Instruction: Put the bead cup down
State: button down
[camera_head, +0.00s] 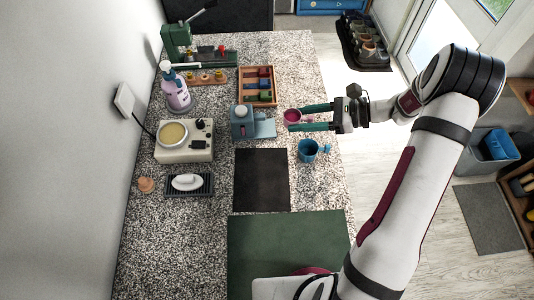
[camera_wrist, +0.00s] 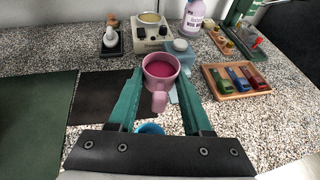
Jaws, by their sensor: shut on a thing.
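The pink bead cup (camera_head: 292,115) has magenta contents, and its handle points back toward my wrist. It also shows in the wrist view (camera_wrist: 161,84), upright between the green fingers. My gripper (camera_head: 295,118) is shut on the cup near its tips, with a finger on each side. The cup seems to be held above the speckled counter (camera_head: 210,230), near its right edge; its underside and exact height are hidden.
A blue mug (camera_head: 308,151) stands close by, below the gripper in the picture. A blue-grey device (camera_head: 243,124) with a flat plate is to the left. A wooden tray (camera_head: 272,102) of coloured blocks lies behind. A black mat (camera_head: 262,180) is bare.

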jog(key=s+d+f+n+g, duration=0.2)
jog(key=s, duration=1.3)
send_over(266, 193)
jog(key=shift+g, duration=0.3)
jog(key=f, duration=0.6)
jog(key=shift+s+d, duration=0.2)
jog(key=shift+d, duration=0.1)
jog(key=shift+w+a+f, duration=0.1)
jog(key=shift+a+f, duration=0.05)
jog(key=shift+f, duration=1)
jog(key=shift+w+a+f, duration=0.1)
jog(key=shift+a+f, duration=0.05)
jog(key=shift+f, duration=0.95)
jog(key=shift+c, duration=1.7)
grip_release()
jog(key=shift+f, duration=0.1)
